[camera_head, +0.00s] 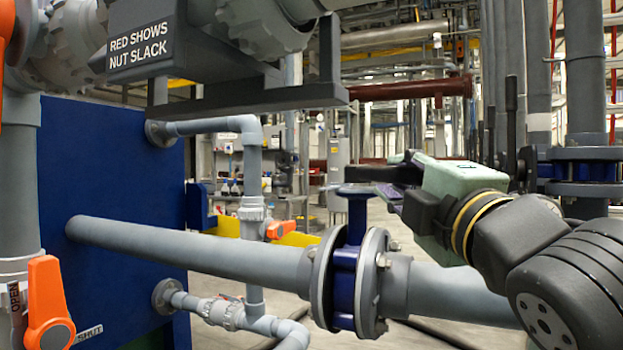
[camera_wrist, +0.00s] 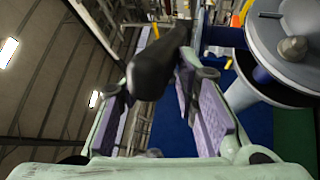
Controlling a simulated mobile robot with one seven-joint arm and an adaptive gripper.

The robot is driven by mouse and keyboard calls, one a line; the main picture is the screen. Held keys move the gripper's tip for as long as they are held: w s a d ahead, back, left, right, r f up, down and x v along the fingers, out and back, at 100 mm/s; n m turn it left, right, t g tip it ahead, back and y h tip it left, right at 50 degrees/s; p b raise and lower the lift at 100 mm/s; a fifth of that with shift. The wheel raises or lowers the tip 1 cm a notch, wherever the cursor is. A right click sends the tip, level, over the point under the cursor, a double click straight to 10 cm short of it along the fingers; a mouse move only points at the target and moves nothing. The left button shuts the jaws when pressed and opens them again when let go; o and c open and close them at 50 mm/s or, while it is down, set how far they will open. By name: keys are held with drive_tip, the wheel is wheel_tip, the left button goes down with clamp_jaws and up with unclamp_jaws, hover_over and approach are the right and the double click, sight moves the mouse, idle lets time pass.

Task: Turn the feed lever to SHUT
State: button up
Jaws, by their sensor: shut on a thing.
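A blue flanged valve (camera_head: 347,270) sits in the grey horizontal pipe, with a blue stem and flat top plate (camera_head: 357,190). A black lever (camera_head: 368,173) lies roughly level just above that plate, taken as the feed lever. My gripper (camera_head: 390,182) reaches in from the right and is shut on this lever. In the wrist view the black lever (camera_wrist: 155,65) runs between the purple finger pads of my gripper (camera_wrist: 160,85), its rounded end toward the camera. The fingers hide part of the lever in the head view. No OPEN or SHUT mark shows at this valve.
An orange handle (camera_head: 47,305) stands at lower left beside OPEN and SHUT labels. A smaller orange handle (camera_head: 284,229) is behind the main pipe (camera_head: 190,250). A dark frame (camera_head: 250,98) overhangs above left. Upright pipes and another black lever (camera_head: 511,120) stand behind my arm.

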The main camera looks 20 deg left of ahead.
drive_tip(key=shift+s+a, duration=0.5)
drive_tip(key=shift+a, duration=0.35)
drive_tip(key=shift+s+a, duration=0.5)
drive_tip(key=shift+a, duration=0.35)
drive_tip(key=shift+s+a+r, duration=0.1)
drive_tip(key=shift+s+a, duration=0.05)
drive_tip(key=shift+a, duration=0.35)
drive_tip(key=shift+s+a, duration=0.15)
drive_tip(key=shift+a, duration=0.3)
drive_tip(key=shift+c, duration=0.4)
drive_tip(key=shift+s+a, duration=0.1)
drive_tip(key=shift+a, duration=0.25)
clamp_jaws()
drive_tip(key=shift+s+a, duration=0.1)
drive_tip(key=shift+a, duration=2.4)
drive_tip(key=o, duration=1)
unclamp_jaws()
drive_tip(key=shift+o, duration=0.2)
